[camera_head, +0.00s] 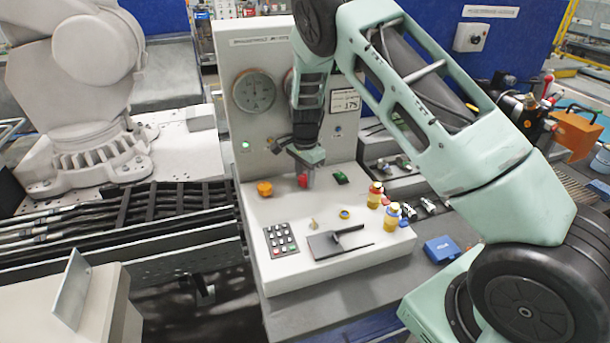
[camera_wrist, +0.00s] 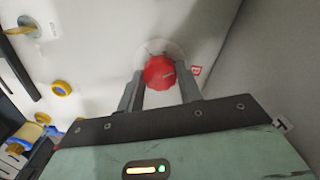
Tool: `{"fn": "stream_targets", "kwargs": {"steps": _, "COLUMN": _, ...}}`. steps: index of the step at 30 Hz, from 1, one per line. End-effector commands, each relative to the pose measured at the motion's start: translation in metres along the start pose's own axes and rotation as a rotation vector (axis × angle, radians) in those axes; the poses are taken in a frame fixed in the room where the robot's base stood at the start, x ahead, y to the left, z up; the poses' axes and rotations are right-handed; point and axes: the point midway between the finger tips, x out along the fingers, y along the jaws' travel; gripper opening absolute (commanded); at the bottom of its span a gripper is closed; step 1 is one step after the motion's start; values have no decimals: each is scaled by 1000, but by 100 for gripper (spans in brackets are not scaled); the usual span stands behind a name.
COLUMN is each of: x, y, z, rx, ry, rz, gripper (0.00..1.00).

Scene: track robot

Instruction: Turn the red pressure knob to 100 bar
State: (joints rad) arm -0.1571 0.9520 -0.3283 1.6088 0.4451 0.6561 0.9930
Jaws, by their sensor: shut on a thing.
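The red pressure knob (camera_head: 303,180) sits on the sloped white top of the control console (camera_head: 262,215), near the foot of its upright panel. In the wrist view the knob (camera_wrist: 160,72) is between my two fingers, with a pale round plate behind it. My gripper (camera_head: 305,172) points down over the knob and is shut on it; the wrist view shows my gripper (camera_wrist: 160,85) with a finger on each side. The display (camera_head: 346,102) on the upright panel reads what looks like 175. My arm partly hides the panel.
A keypad (camera_head: 281,240), a black lever plate (camera_head: 335,241) and two yellow bottles (camera_head: 391,216) are nearer the front. A round gauge (camera_head: 254,91) is on the panel.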

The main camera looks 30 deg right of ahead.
Motion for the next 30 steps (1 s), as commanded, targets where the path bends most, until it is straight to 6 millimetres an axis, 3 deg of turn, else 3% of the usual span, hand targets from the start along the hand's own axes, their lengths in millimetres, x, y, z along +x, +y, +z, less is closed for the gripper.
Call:
{"fn": "stream_targets", "kwargs": {"steps": 7, "x": -1, "y": -1, "z": 0, "rx": -1, "ry": 1, "rz": -3, "gripper": 13}}
{"fn": "stream_targets", "kwargs": {"steps": 8, "x": -1, "y": -1, "z": 0, "rx": -1, "ry": 1, "rz": -3, "gripper": 44}}
{"fn": "stream_targets", "kwargs": {"steps": 9, "x": -1, "y": -1, "z": 0, "rx": -1, "ry": 1, "rz": -3, "gripper": 55}}
{"fn": "stream_targets", "kwargs": {"steps": 10, "x": -1, "y": -1, "z": 0, "rx": -1, "ry": 1, "rz": -2, "gripper": 57}}
{"fn": "stream_targets", "kwargs": {"steps": 20, "x": -4, "y": -1, "z": 0, "rx": -2, "ry": 1, "rz": -2, "gripper": 57}}
{"fn": "stream_targets", "kwargs": {"steps": 30, "x": -54, "y": -1, "z": 0, "rx": -2, "ry": 0, "rz": -5, "gripper": 57}}
